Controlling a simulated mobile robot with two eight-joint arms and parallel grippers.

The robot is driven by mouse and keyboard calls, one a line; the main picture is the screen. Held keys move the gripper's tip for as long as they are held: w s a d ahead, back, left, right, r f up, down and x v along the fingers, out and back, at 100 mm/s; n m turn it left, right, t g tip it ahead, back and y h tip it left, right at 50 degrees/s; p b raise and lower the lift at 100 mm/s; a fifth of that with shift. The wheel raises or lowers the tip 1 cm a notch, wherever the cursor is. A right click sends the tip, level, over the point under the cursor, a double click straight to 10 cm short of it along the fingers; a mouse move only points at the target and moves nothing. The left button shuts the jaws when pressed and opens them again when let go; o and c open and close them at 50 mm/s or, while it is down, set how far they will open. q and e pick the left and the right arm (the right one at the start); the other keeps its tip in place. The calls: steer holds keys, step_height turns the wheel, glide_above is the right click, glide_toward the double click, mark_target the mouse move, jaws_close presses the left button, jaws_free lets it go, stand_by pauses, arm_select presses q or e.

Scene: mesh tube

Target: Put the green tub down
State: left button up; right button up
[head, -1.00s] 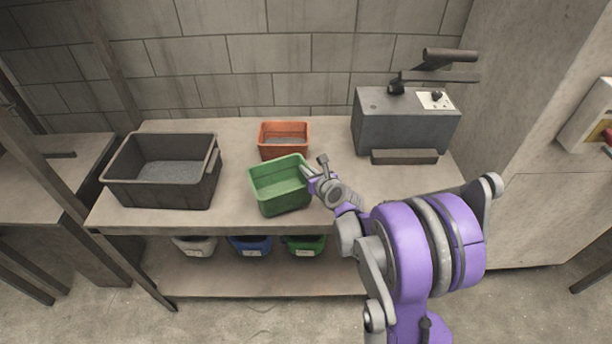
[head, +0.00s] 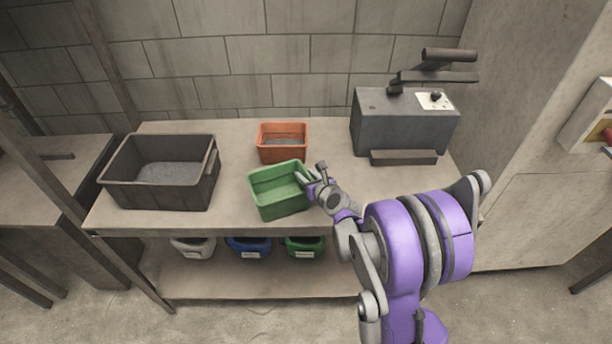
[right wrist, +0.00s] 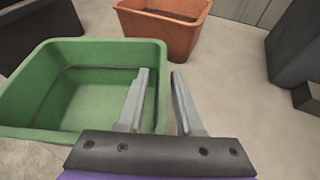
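The green tub (head: 265,199) sits upright on the table near its front edge, slightly turned. It also shows at the left of the right wrist view (right wrist: 50,93). My right gripper (head: 307,181) is at the tub's right wall. In the right wrist view, the gripper (right wrist: 161,76) has one finger inside the tub and one outside, with the rim between them. Gaps show beside the rim, so the fingers look open around it, not clamped. The tub's underside is hidden. My left gripper is not in view.
An orange tub (head: 283,154) stands just behind the green tub. A dark grey bin (head: 130,191) is to the left, and a grey machine (head: 400,125) with a lever is at the back right. Several bins sit on the lower shelf. The table (head: 232,160) has bare room between these things.

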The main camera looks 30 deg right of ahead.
steer(key=shift+r, duration=0.25)
steer(key=v, duration=1.2)
steer(key=s+a+f+n+g+y, duration=0.1)
steer(key=s+a+n+g+y, duration=0.3)
steer(key=a+n, duration=1.1)
steer(key=s+a+f+n+g+h, duration=0.1)
steer(key=s+n+g, duration=0.1)
steer(key=s+n, duration=0.5)
steer(key=s+a+f+n+g+h, duration=0.1)
steer(key=s+n, duration=0.6)
steer(key=n, duration=0.9)
steer(key=shift+s+a+g, duration=0.3)
steer(key=shift+a+g, duration=0.15)
steer(key=shift+g, duration=0.15)
